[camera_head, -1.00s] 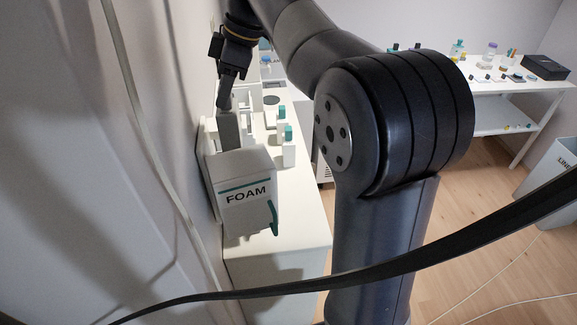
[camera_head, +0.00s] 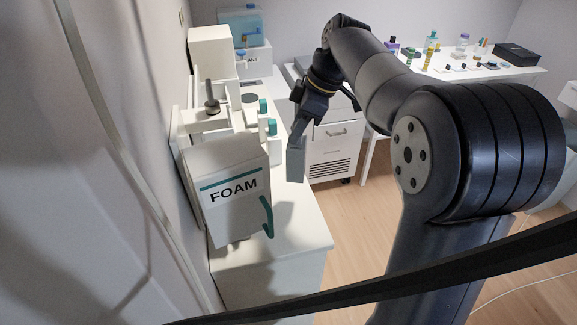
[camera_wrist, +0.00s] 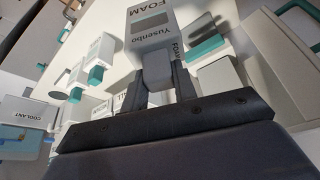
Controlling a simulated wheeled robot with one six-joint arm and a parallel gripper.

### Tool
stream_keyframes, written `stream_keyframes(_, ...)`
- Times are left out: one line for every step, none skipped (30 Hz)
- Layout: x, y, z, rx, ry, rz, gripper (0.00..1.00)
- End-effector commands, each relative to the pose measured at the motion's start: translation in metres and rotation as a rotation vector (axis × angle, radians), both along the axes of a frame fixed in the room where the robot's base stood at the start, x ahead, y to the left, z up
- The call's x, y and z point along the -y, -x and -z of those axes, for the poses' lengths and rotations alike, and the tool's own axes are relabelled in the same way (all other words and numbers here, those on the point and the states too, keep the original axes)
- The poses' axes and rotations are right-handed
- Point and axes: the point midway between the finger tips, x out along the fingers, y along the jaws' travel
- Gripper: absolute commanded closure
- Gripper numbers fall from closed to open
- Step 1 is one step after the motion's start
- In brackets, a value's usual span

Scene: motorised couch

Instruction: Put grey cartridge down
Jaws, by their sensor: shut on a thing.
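The grey cartridge (camera_head: 297,163) is held upright in my gripper (camera_head: 299,137) in the head view. It hangs near the right edge of the white counter (camera_head: 287,225), to the right of the white FOAM box (camera_head: 228,188). I cannot tell how far its lower end is above the counter. In the wrist view the cartridge (camera_wrist: 151,32) shows the words FOAM and Yusenbo, and my gripper (camera_wrist: 158,88) is shut on its near end with a finger on each side.
Small white containers with teal caps (camera_head: 271,128) stand on the counter behind the FOAM box. A COOLANT box (camera_wrist: 22,112) shows at left in the wrist view. A drawer cabinet (camera_head: 334,145) stands behind the counter. The counter's front right part is bare. A dark strap crosses the foreground.

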Motion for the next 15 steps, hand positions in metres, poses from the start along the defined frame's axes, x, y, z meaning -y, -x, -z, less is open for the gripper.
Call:
stream_keyframes(0.000, 0.000, 0.006, 0.000, 0.000, 0.000, 0.95)
stream_keyframes(0.000, 0.000, 0.009, -0.001, 0.000, 0.000, 0.95)
stream_keyframes(0.000, 0.000, 0.014, -0.003, 0.000, 0.000, 0.95)
stream_keyframes(0.000, 0.000, 0.020, -0.004, 0.000, 0.001, 0.95)
stream_keyframes(0.000, 0.001, 0.025, -0.005, 0.000, 0.001, 0.95)
stream_keyframes(0.000, 0.001, 0.033, -0.005, 0.000, 0.001, 0.95)
stream_keyframes(0.000, 0.001, 0.039, -0.005, 0.000, 0.000, 0.95)
stream_keyframes(0.000, 0.001, 0.045, -0.006, 0.000, 0.001, 0.95)
stream_keyframes(0.000, 0.001, 0.051, -0.005, 0.000, 0.001, 0.95)
stream_keyframes(0.000, 0.001, 0.056, -0.005, 0.000, 0.001, 0.95)
stream_keyframes(0.000, 0.001, 0.059, -0.004, 0.000, 0.001, 0.95)
stream_keyframes(0.000, 0.000, 0.063, -0.002, 0.000, 0.000, 0.95)
stream_keyframes(0.000, 0.000, 0.065, -0.001, 0.000, 0.001, 0.95)
stream_keyframes(0.000, 0.000, 0.067, -0.002, 0.000, 0.000, 0.95)
stream_keyframes(0.000, 0.000, 0.071, -0.002, 0.000, 0.000, 0.95)
